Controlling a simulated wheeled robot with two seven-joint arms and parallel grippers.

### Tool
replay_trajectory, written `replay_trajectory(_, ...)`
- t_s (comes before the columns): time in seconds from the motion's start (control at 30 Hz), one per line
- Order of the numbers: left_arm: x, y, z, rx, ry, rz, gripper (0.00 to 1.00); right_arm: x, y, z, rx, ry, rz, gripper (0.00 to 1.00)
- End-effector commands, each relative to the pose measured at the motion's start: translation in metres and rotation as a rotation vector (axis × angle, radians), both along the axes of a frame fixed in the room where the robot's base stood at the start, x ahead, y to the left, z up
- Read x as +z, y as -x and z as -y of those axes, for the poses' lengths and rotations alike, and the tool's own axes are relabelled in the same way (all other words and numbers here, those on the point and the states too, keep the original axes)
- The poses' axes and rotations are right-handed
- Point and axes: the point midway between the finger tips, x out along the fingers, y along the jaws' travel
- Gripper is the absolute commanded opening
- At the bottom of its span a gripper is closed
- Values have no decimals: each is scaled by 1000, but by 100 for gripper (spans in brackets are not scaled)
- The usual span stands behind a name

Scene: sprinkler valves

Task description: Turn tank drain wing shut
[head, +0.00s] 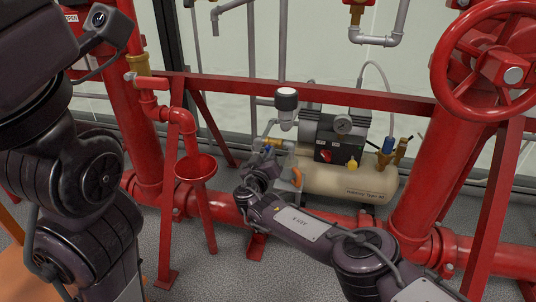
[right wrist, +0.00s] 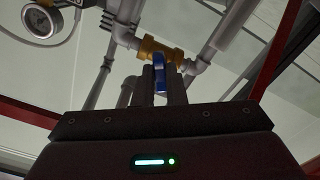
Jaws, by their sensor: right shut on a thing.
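The drain valve is a brass body (head: 272,142) on grey pipework at the left end of the beige compressor tank (head: 345,180). In the right wrist view, the brass body (right wrist: 158,50) carries a blue wing handle (right wrist: 160,74). My right gripper (right wrist: 163,82) is shut on the blue wing, with one dark finger on each side of it. In the head view, my right gripper (head: 267,163) is small and reaches the valve from below. The wing's exact angle is hard to tell. My left arm fills the left side, with its gripper fingers out of view.
A red funnel (head: 196,168) on a red pipe stands left of the valve. A red frame beam (head: 230,86) crosses behind it. A large red handwheel (head: 505,68) is at upper right. A thick red pipe (head: 225,210) runs low across the floor.

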Motion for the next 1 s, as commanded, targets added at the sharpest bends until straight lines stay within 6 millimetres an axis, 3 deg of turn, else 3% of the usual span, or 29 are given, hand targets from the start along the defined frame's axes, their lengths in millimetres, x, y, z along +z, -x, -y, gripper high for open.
replay_trajectory(0.4,-21,0,0,0,0,1,36,-4,1,0,0,-249,64,0)
replay_trajectory(0.83,-23,0,0,0,0,1,36,-2,1,-1,1,-295,77,0)
replay_trajectory(1.0,-33,0,0,0,0,1,36,-5,1,0,-2,-378,98,0)
